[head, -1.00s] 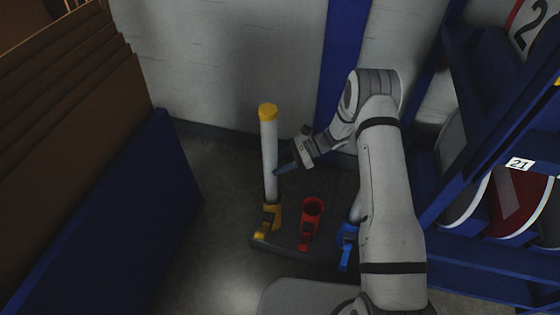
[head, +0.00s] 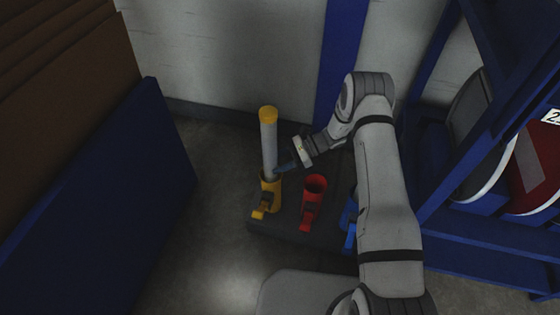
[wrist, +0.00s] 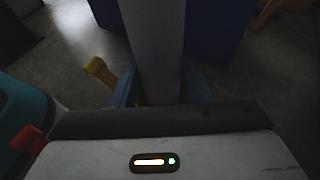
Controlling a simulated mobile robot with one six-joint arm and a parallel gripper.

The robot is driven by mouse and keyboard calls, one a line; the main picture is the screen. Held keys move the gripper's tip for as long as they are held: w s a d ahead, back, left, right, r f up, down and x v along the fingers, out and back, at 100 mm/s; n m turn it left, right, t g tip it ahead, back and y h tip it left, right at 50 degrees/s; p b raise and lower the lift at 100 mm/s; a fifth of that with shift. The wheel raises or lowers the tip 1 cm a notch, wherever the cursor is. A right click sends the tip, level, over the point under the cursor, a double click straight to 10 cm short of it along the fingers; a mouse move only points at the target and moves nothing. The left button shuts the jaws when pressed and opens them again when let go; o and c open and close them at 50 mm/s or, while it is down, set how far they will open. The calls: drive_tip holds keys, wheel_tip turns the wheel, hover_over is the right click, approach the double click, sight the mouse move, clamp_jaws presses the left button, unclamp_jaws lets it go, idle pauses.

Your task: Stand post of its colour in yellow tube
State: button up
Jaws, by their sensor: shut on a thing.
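The post (head: 268,142) is grey-white with a yellow cap and stands nearly upright. Its lower end is inside the mouth of the yellow tube (head: 270,190) on the dark base; how deep it sits is hidden. My gripper (head: 284,167) is shut on the post a little above the tube's rim, coming in from the right. In the wrist view the post (wrist: 158,50) runs between the two blue fingers. The red tube (head: 315,187) stands empty beside the yellow one. The blue tube (head: 349,215) is partly hidden behind my arm.
The dark base (head: 285,232) carries the tubes on the floor near the wall. A blue panel (head: 95,205) stands at the left. A blue rack (head: 470,235) with round signs stands at the right. Floor between panel and base is clear.

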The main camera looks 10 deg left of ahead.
drive_tip(key=shift+f, duration=0.45)
drive_tip(key=shift+f+b, duration=0.85)
drive_tip(key=shift+f, duration=0.05)
drive_tip(key=o, duration=1.4)
drive_tip(key=shift+o, duration=0.2)
drive_tip(key=p+v, duration=0.2)
drive_tip(key=v, duration=0.5)
drive_tip(key=shift+w+d, duration=0.2)
drive_tip(key=shift+d, duration=0.15)
drive_tip(key=shift+r, duration=0.25)
